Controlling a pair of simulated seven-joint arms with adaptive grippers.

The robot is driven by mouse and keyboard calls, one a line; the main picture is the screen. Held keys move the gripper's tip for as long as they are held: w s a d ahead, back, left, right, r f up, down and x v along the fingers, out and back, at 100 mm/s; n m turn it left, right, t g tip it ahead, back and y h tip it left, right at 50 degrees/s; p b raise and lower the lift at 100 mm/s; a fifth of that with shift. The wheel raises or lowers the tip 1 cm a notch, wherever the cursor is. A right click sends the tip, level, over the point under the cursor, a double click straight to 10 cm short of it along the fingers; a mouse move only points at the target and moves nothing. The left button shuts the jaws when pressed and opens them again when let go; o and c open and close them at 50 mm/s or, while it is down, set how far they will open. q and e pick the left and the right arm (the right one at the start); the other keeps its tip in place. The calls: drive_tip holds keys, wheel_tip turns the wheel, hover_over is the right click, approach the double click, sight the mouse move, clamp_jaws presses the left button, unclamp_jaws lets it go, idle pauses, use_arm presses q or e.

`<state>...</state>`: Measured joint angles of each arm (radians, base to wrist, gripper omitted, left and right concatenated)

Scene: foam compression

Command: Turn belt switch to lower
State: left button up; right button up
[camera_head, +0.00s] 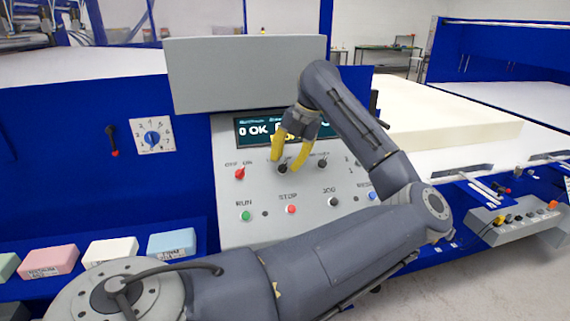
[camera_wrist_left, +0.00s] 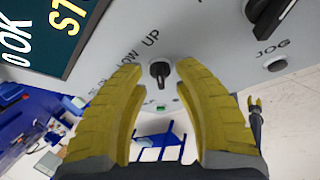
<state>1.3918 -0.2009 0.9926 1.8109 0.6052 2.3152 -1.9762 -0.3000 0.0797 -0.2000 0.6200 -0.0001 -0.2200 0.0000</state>
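The control panel (camera_head: 262,228) stands upright in front of me. A black rotary switch (camera_wrist_left: 159,72) with a LOW/UP label beside it shows in the left wrist view. It also shows in the head view (camera_head: 283,166). My left gripper (camera_wrist_left: 158,67) is open, with its yellow fingers on either side of this switch. A gap shows between each finger and the knob in the wrist view, so it is not gripped. The left gripper in the head view (camera_head: 288,168) points down at the panel.
A red OFF/ON switch (camera_head: 240,173) is left of the fingers and another black switch (camera_head: 322,162) is right. Below are a green RUN button (camera_head: 246,216), a red STOP button (camera_head: 291,209) and JOG (camera_head: 333,202). The lit display (camera_head: 254,129) is above.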

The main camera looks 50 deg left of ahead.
use_arm(q)
drive_tip(key=shift+x, duration=0.8)
drive_tip(key=shift+c, duration=0.3)
clamp_jaws()
